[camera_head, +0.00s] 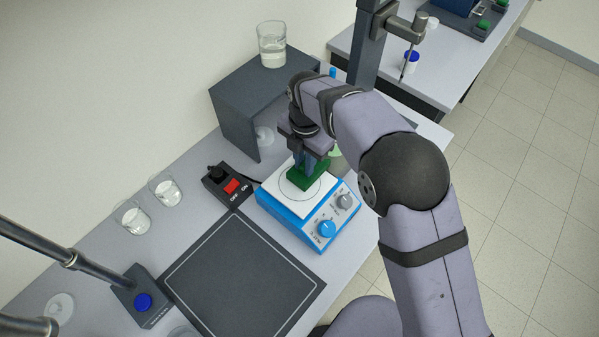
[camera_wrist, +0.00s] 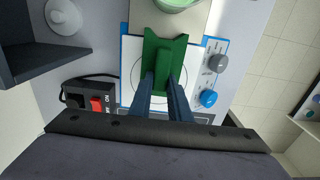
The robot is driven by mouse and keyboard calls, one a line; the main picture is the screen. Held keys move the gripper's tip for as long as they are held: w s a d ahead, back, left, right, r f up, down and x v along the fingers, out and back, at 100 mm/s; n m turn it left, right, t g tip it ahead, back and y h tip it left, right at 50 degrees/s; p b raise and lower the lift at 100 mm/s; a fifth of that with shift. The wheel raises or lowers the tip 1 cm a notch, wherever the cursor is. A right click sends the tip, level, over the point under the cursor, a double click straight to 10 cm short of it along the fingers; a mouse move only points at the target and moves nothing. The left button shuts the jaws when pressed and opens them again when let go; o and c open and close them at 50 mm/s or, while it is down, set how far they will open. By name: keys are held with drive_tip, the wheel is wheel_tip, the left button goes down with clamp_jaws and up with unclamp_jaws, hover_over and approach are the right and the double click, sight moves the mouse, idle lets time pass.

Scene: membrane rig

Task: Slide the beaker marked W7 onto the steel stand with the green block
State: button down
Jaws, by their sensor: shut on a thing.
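My gripper (camera_head: 312,160) is shut on the green block (camera_head: 300,181), over the white plate of the blue hotplate. In the wrist view the fingers (camera_wrist: 163,88) hold the block (camera_wrist: 165,55) by its raised middle; its notched end points to the top of the picture. A beaker with pale green contents (camera_wrist: 182,3) is just beyond that end, cut off by the picture's edge, on a pale surface (camera_wrist: 143,18) that may be the steel stand. In the head view that beaker (camera_head: 336,152) is mostly hidden behind my gripper. I can read no W7 mark.
The hotplate (camera_head: 290,225) has knobs on its front. A switch box (camera_head: 228,186) is left of it and a dark mat (camera_head: 243,275) in front. A dark shelf (camera_head: 235,125) carries a beaker (camera_head: 272,48). Two beakers (camera_head: 166,191) (camera_head: 132,217) stand at left.

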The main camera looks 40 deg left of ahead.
drive_tip(key=shift+r, duration=0.15)
wheel_tip(320, 180, up, 3)
drive_tip(key=shift+f+p, duration=0.15)
drive_tip(key=shift+p, duration=1)
wheel_tip(320, 180, up, 8)
